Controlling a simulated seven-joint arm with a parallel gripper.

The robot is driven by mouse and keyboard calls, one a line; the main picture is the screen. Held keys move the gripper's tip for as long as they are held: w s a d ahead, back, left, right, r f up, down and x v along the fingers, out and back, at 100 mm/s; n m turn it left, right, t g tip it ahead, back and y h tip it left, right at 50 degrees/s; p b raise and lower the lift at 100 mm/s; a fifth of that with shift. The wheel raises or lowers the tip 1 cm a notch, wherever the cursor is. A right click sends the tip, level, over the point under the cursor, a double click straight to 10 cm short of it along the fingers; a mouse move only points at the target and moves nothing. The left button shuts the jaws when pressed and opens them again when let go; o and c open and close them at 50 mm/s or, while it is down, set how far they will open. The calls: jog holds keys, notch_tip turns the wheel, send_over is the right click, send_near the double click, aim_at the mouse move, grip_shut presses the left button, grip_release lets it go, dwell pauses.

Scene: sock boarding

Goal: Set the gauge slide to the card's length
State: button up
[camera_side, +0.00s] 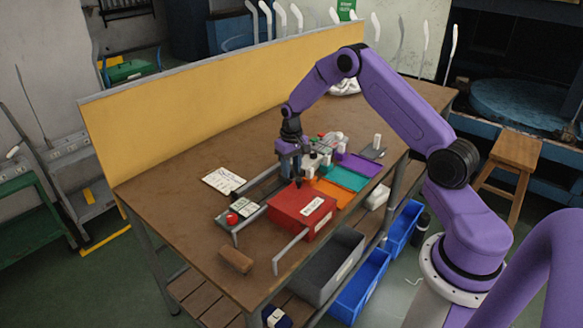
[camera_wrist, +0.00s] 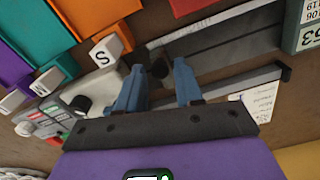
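My gripper (camera_side: 290,160) points down over the gauge on the table in the side view. In the wrist view its two blue fingers (camera_wrist: 159,72) are apart. A small black knob (camera_wrist: 159,69), apparently on the gauge slide, shows in the gap, with space on both sides; I cannot tell how deep it sits between the fingers. The grey metal gauge rail (camera_wrist: 222,48) runs to the right. The white card (camera_side: 224,180) with handwriting lies flat on the table behind the gauge. It also shows partly in the wrist view (camera_wrist: 262,100), its writing too small to read.
A red box (camera_side: 301,212) stands just in front of the gauge. Orange (camera_side: 330,192), teal (camera_side: 345,178) and purple (camera_side: 361,164) trays lie to its right. A panel with a red button (camera_side: 232,218) and a wooden block (camera_side: 236,260) are at left. A yellow board (camera_side: 220,100) borders the back.

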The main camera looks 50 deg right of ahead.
grip_shut()
jog(key=shift+a, duration=2)
jog(key=shift+o, duration=1.8)
grip_release()
notch_tip(320, 180, up, 17)
jog(key=shift+r, duration=0.2)
